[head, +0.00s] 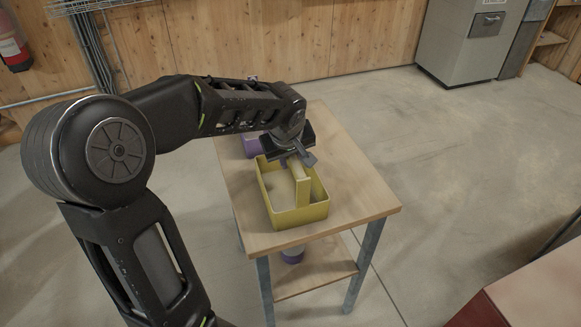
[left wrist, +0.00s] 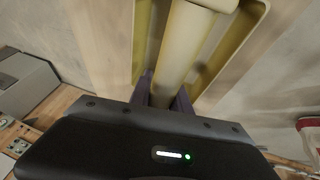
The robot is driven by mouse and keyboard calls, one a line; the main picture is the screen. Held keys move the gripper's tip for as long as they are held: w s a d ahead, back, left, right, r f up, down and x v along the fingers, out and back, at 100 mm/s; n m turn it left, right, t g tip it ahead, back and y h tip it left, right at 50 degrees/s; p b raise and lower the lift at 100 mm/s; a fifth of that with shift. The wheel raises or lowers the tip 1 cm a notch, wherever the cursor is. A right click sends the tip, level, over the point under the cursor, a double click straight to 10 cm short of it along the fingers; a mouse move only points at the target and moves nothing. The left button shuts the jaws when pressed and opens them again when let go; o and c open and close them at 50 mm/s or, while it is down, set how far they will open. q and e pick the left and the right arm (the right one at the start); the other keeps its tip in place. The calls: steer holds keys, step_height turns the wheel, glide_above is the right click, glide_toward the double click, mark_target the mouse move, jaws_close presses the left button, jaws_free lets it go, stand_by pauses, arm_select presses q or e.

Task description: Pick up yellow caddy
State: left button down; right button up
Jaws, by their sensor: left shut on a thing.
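The yellow caddy (head: 298,214) is an open box with a raised central handle, near the front of the small wooden table (head: 350,212). My left gripper (head: 297,160) reaches over it from the left and is shut on the caddy's handle. In the left wrist view the two purple-grey fingers (left wrist: 164,95) sit on either side of the pale yellow handle (left wrist: 180,50). The caddy appears upright; whether its base touches the tabletop I cannot tell. My right gripper is in neither view.
A purple object (head: 251,146) stands behind the caddy on the table, partly hidden by my arm. A grey cabinet (head: 460,45) stands at the back right. A red-sided box (head: 520,305) is at lower right. Open floor lies between.

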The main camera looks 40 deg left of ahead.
arm_select(q)
steer(key=shift+r+p, duration=0.55)
step_height(320, 180, up, 10)
steer(key=shift+f, duration=0.25)
